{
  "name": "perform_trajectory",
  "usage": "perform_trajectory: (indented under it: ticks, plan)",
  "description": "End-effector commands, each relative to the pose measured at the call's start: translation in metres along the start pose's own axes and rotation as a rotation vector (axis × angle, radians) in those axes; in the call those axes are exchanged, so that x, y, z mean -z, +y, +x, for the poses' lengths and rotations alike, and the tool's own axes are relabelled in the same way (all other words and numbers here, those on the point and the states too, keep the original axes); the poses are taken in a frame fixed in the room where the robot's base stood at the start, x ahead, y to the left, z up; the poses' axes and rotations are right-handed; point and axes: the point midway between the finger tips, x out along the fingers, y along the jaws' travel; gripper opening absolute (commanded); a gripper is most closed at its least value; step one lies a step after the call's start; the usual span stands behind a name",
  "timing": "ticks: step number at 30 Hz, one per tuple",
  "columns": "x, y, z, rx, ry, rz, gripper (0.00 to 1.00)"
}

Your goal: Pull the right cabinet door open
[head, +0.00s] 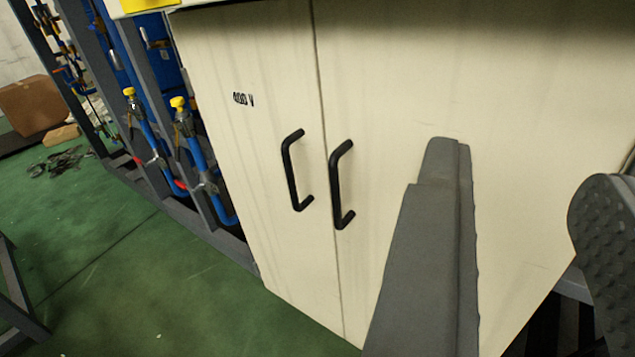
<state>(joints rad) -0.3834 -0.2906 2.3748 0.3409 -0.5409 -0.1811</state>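The cream cabinet shows in the head view with two doors that meet at a vertical seam. The right cabinet door (420,80) looks shut, flush with the left door (245,60). Its black bar handle (336,187) stands just right of the seam. The left door has a matching black handle (294,172) and a "400 V" label. My gripper (510,205) is open, with its two grey fingers wide apart in front of the right door. Its left finger is to the right of the right handle and appears apart from it. Nothing shows between the fingers.
A dark frame with blue pipes and yellow-topped valves (180,104) stands left of the cabinet. The green floor (140,280) is clear at the lower left, except for a dark frame at the left edge. A brown box (32,105) sits farther back.

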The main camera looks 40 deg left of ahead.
Motion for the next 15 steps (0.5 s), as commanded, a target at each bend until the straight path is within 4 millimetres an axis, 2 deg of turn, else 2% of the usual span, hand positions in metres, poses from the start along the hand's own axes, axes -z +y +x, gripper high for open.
perform_trajectory:
  ticks: [1,6,15]
  plan:
    - [-0.015,-0.01,0.01,0.005,-0.007,-0.001,0.29]
    - [-0.056,-0.037,0.037,0.003,-0.006,-0.007,0.29]
    - [-0.139,-0.087,0.069,-0.015,-0.008,-0.043,0.29]
